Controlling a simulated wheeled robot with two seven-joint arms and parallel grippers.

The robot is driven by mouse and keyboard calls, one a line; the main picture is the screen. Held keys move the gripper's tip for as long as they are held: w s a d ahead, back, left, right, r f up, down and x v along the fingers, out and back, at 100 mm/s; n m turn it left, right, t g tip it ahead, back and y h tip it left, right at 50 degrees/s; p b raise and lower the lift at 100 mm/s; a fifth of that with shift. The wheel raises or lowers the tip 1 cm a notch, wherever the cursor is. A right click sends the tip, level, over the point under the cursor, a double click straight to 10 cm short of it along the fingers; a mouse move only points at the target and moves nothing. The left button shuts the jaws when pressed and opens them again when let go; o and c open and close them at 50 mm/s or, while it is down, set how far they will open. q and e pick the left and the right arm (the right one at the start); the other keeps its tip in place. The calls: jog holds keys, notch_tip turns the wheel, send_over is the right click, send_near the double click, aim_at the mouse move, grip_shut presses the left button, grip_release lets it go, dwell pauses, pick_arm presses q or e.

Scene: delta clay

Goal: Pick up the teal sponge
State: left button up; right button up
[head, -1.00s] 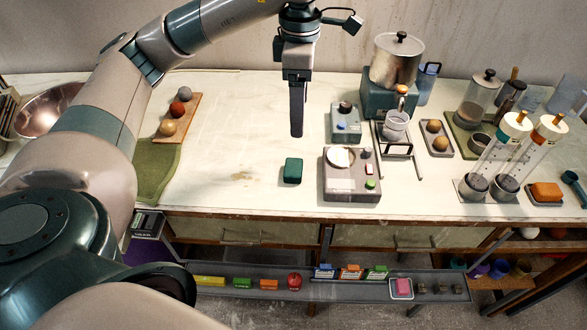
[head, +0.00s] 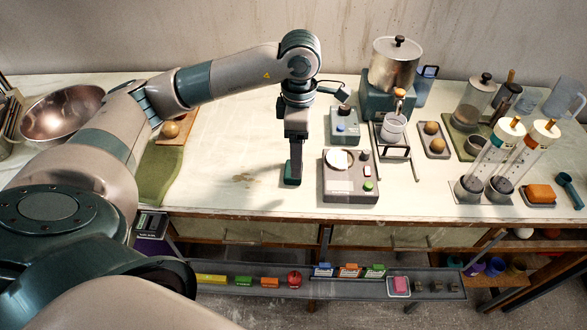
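The teal sponge (head: 292,182) is on the white worktop, left of the grey box with a round white plate. Only a small dark teal part of it shows at the tips of my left gripper (head: 294,172). The gripper points straight down over it and hides most of it. The fingers appear edge-on, so I cannot tell whether they are open or closed on the sponge. My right gripper is not in view.
The grey box (head: 350,190) stands close on the right of the gripper. A smaller blue-grey device (head: 344,124) is behind it. A green cloth (head: 160,176) lies to the left. The worktop between cloth and gripper is clear.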

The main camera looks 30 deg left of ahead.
pick_arm(q)
jog(key=shift+f, duration=0.2)
jog(key=shift+s+a+f+p, duration=0.1)
jog(key=shift+f+p, duration=0.75)
jog(key=shift+p, duration=0.05)
notch_tip(320, 180, down, 2)
jog(key=shift+f+p, duration=0.1)
jog(key=shift+p, duration=0.35)
jog(key=shift+f, duration=0.6)
jog(key=c, duration=1.1)
